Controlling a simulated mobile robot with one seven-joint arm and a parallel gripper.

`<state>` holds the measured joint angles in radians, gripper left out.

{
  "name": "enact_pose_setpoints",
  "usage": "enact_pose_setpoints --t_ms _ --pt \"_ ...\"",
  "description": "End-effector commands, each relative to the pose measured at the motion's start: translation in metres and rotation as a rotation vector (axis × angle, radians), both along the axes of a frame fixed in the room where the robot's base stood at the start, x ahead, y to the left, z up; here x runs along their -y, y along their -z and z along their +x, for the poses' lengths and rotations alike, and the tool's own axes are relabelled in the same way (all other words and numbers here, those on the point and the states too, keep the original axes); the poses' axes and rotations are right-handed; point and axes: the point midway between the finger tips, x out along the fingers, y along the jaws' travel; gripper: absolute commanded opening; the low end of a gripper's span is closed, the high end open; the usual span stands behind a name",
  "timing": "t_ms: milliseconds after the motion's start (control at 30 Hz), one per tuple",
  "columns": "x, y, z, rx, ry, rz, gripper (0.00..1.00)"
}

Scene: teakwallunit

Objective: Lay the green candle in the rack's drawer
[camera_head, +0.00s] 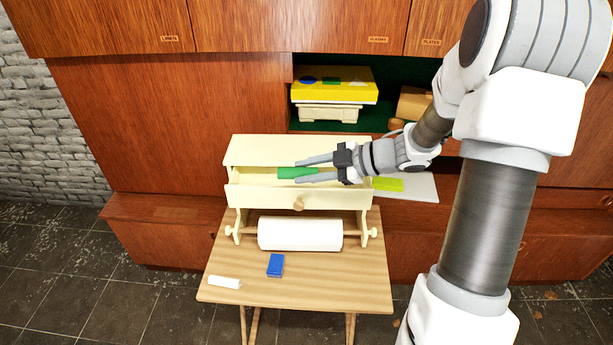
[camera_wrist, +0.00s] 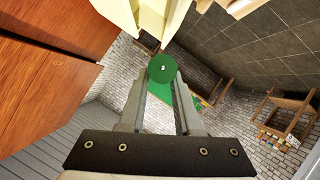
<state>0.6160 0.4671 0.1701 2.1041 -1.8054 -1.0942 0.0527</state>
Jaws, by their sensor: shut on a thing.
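The green candle (camera_head: 298,172) is held lengthwise between the fingertips of my gripper (camera_head: 318,169), its far part sticking out to the left. In the wrist view its round green end (camera_wrist: 162,69) shows between the fingertips of my gripper (camera_wrist: 160,85). The cream rack (camera_head: 296,148) stands on a small wooden table, with its drawer (camera_head: 262,196) pulled out toward the front. In the head view the candle and fingers overlap the drawer opening. How high the candle is above the drawer floor I cannot tell.
A white paper roll (camera_head: 300,234) hangs under the drawer. A blue block (camera_head: 275,265) and a white candle (camera_head: 224,282) lie on the wooden table (camera_head: 330,285). A yellow box (camera_head: 335,86) sits in the cabinet niche. A yellow-green item (camera_head: 388,184) lies right of the rack.

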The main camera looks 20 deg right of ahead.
Motion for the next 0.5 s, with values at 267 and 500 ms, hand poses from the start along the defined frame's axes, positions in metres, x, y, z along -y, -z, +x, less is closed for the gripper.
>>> enact_pose_setpoints --t_ms 267,500 --pt "0.011 -0.001 0.04 0.004 0.006 0.007 0.0" --pt "0.014 0.009 0.049 0.004 0.007 0.008 0.0"
